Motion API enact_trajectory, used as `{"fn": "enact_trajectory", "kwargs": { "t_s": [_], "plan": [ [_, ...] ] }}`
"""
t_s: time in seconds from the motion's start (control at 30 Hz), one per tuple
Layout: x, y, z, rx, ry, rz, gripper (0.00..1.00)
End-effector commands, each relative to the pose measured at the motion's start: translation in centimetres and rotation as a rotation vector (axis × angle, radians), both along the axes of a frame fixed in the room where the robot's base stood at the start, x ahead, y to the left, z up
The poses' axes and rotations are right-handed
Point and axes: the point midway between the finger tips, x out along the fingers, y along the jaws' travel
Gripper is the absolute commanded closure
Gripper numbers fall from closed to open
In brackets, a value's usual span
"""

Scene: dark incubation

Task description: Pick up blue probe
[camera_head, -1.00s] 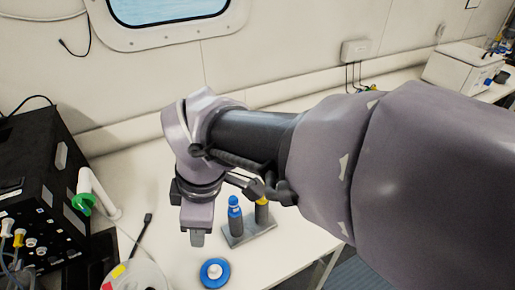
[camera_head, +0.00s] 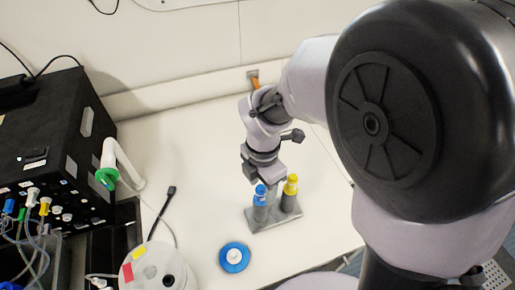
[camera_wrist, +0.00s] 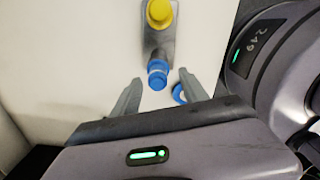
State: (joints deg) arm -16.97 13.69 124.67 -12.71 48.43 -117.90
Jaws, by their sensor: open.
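The blue probe (camera_head: 260,198) stands upright in a small grey holder (camera_head: 284,222), next to a yellow-topped probe (camera_head: 290,190). My gripper (camera_head: 261,176) hangs just above and behind the blue probe's top in the head view. In the wrist view my gripper (camera_wrist: 160,80) is open and empty. The blue probe (camera_wrist: 157,72) shows between and a little beyond its two fingertips, nearer the left finger. I see no contact; the exact distance is hard to tell. The yellow-topped probe (camera_wrist: 159,13) shows farther up.
A blue disc with a white centre (camera_head: 234,257) lies in front of the holder. A white spool (camera_head: 158,270) and a black device with cables (camera_head: 45,150) stand at left. A white tube with a green end (camera_head: 122,165) leans beside it. The white table behind is clear.

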Motion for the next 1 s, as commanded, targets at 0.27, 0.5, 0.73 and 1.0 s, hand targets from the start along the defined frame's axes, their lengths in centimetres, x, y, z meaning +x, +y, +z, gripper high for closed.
{"fn": "enact_trajectory", "kwargs": {
  "t_s": [0.27,0.5,0.73,1.0],
  "plan": [
    [0.1,0.3,-3.5,-0.001,0.001,-0.002,0.48],
    [0.1,0.3,-3.4,0.000,0.000,-0.002,0.68],
    [0.1,0.3,-3.4,0.000,0.000,-0.002,1.00],
    [0.1,0.3,-3.1,0.001,-0.001,-0.002,1.00]
  ]
}}
